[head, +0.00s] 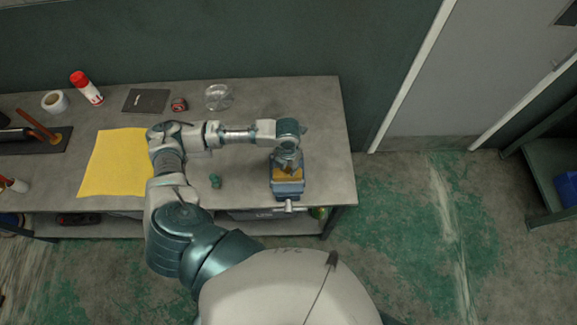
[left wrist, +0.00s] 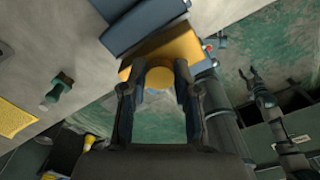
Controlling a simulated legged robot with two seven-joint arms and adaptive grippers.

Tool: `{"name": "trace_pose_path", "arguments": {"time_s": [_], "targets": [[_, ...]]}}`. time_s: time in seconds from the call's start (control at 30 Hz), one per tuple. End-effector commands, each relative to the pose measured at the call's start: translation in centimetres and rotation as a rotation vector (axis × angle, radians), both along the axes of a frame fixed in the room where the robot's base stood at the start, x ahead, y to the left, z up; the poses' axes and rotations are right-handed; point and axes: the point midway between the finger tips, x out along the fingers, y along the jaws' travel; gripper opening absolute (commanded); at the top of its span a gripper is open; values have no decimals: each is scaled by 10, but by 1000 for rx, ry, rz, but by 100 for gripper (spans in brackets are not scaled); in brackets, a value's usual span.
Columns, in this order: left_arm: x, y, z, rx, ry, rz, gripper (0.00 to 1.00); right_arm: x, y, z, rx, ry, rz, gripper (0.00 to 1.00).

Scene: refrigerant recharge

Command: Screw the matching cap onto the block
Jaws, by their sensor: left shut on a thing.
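An orange-yellow block (head: 288,174) is clamped in a blue vise (head: 287,188) near the right end of the bench. It also shows in the left wrist view (left wrist: 180,46). My left gripper (head: 287,158) points down over the block. In the left wrist view its fingers (left wrist: 160,84) are shut on a round yellow cap (left wrist: 160,77), which lies against the block's face in the picture. I cannot tell how far the cap is seated. A small green cap-like part (head: 215,181) lies on the bench left of the vise. My right gripper (left wrist: 250,78) shows open and empty, away from the bench.
A yellow sheet (head: 112,165) lies left on the bench (head: 320,115). A red-and-white can (head: 86,88), a tape roll (head: 55,101), a dark plate (head: 146,101), a tape measure (head: 179,104) and a glass dish (head: 218,96) stand behind. The vise handle (head: 290,207) sticks out in front.

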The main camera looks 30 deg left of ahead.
Motion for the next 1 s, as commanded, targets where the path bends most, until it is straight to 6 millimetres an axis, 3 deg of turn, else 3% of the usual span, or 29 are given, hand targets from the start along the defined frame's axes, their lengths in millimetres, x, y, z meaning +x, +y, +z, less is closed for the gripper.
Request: {"name": "trace_pose_path", "arguments": {"time_s": [0.07, 0.1, 0.2, 0.23, 0.5, 0.63, 1.0], "targets": [[0, 1, 0, 3, 0, -96, 9, 0, 0, 0, 0, 0, 0, 55], [0, 1, 0, 3, 0, -136, 32, 0, 0, 0, 0, 0, 0, 55], [0, 1, 0, 2, 0, -128, 57, 0, 0, 0, 0, 0, 0, 55], [0, 1, 0, 2, 1, -127, 59, 0, 0, 0, 0, 0, 0, 55], [0, 0, 0, 0, 0, -126, 59, 0, -2, 0, -2, 0, 1, 55], [1, 0, 11, -1, -3, -126, 59, 0, -2, 0, -2, 0, 1, 55], [3, 2, 88, 1, -4, -126, 59, 0, 0, 0, 0, -1, 0, 55]]}}
